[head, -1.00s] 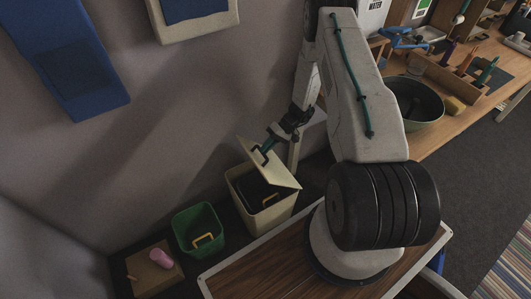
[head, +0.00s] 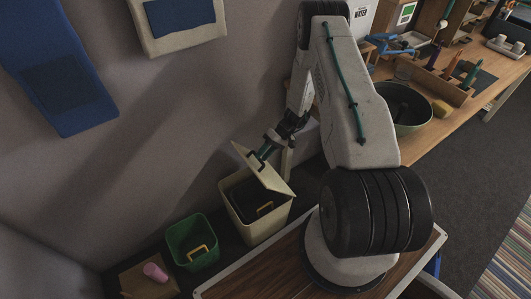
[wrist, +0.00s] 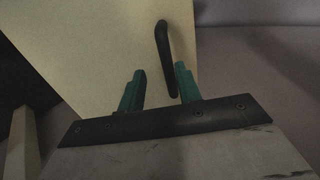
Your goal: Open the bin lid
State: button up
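The cream bin (head: 238,221) stands against the wall, and its dark inside shows. Its cream lid (head: 270,177) is tilted up, partly open; it also fills much of the wrist view (wrist: 95,40). The lid's black handle (wrist: 164,50) stands out from the lid. My gripper (head: 261,156) is at the lid's outer face by the handle. In the wrist view my gripper's teal fingers (wrist: 158,76) are apart, with the handle's lower end between them, nearer the right finger. I cannot tell if they touch it.
A green bin (head: 178,246) with a yellow handle stands left of the cream bin. A small box with a pink object (head: 155,271) is at the lower left. A workbench (head: 438,127) with a dark green bowl (head: 412,128) is at the right.

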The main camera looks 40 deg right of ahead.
jog(key=shift+r, duration=0.1)
jog(key=s+a+r, duration=0.2)
jog(key=s, duration=0.5)
jog(key=s+a+r, duration=0.2)
jog(key=s+r, duration=0.1)
jog(key=s, duration=0.5)
jog(key=shift+s, duration=0.3)
